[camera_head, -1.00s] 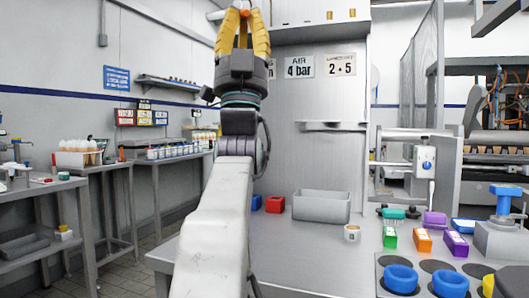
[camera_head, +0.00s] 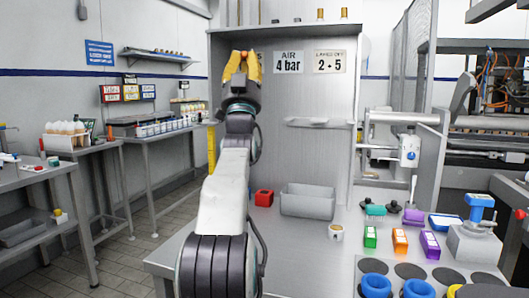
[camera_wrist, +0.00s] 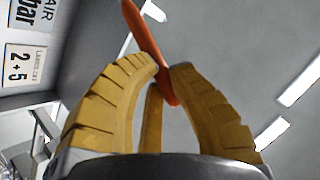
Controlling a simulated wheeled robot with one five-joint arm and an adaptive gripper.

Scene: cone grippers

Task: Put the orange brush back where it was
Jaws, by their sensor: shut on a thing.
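My gripper (camera_wrist: 162,76) is shut on an orange, stick-like thing, which I take to be the orange brush (camera_wrist: 146,36), in the wrist view. The yellow ribbed fingers pinch it near one end, and the rest slants away to the upper left, out of the frame. In the head view my gripper (camera_head: 242,62) is raised high in front of the grey back panel, pointing up, well above the table. The brush cannot be made out there.
A grey bin (camera_head: 308,202) and a red block (camera_head: 264,198) stand at mid-table, with a small cup (camera_head: 336,233) nearby. Green, orange (camera_head: 400,241) and purple boxes stand at right, behind a grey holder with blue rings (camera_head: 376,286). A shelf (camera_head: 320,123) juts from the panel.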

